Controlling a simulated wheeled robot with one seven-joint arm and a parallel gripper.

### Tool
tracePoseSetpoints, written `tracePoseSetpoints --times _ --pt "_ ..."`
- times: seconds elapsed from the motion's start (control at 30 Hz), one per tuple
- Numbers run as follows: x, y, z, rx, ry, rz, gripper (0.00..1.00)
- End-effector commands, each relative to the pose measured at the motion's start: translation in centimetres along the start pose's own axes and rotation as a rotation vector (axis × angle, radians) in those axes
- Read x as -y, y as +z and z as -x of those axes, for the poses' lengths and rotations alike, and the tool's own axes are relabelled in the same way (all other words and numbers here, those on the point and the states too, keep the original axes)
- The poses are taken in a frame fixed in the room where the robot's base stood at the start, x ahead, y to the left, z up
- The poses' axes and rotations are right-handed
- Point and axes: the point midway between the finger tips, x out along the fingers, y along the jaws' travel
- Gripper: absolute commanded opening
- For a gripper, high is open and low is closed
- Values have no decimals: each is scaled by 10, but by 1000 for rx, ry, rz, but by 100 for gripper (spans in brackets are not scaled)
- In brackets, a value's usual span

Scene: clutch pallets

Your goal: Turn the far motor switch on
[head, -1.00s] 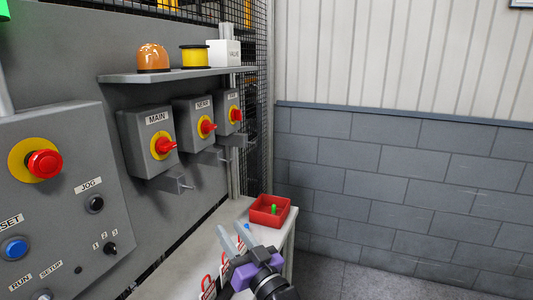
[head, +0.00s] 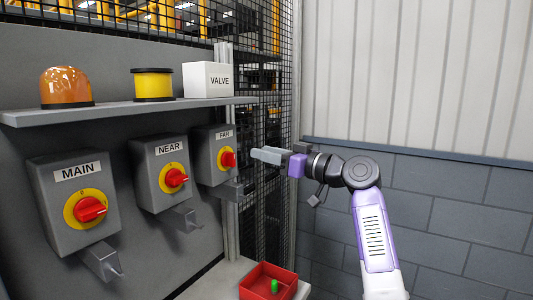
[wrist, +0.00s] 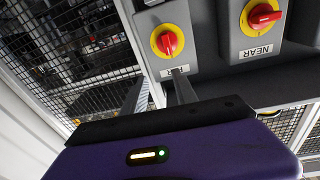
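The far motor switch (head: 228,158) is a grey box labelled FAR with a red knob on a yellow disc. It is rightmost of three switch boxes below the shelf. It also shows upside down in the wrist view (wrist: 167,42), its red handle roughly upright in that picture. My gripper (head: 254,154) is just right of and in front of the far knob, pointing at it and apart from it. In the wrist view its two fingers (wrist: 160,76) are apart with nothing between them.
The NEAR switch (head: 174,178) and MAIN switch (head: 89,209) stand to the left. Grey hasp brackets jut out below the boxes. The shelf (head: 120,112) holds an orange beacon, a yellow spool and a VALVE box. A red tray (head: 252,283) sits below. Mesh fence stands behind.

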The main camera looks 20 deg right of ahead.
Motion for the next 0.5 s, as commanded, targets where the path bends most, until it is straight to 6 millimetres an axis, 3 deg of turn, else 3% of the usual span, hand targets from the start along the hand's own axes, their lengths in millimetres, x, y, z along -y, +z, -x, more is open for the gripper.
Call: tracePoseSetpoints --times 0.1,0.27,0.5 --pt "15 13 -2 39 -66 20 35" --pt "21 18 -4 60 -90 56 35" --pt "24 17 -35 58 -89 58 35"
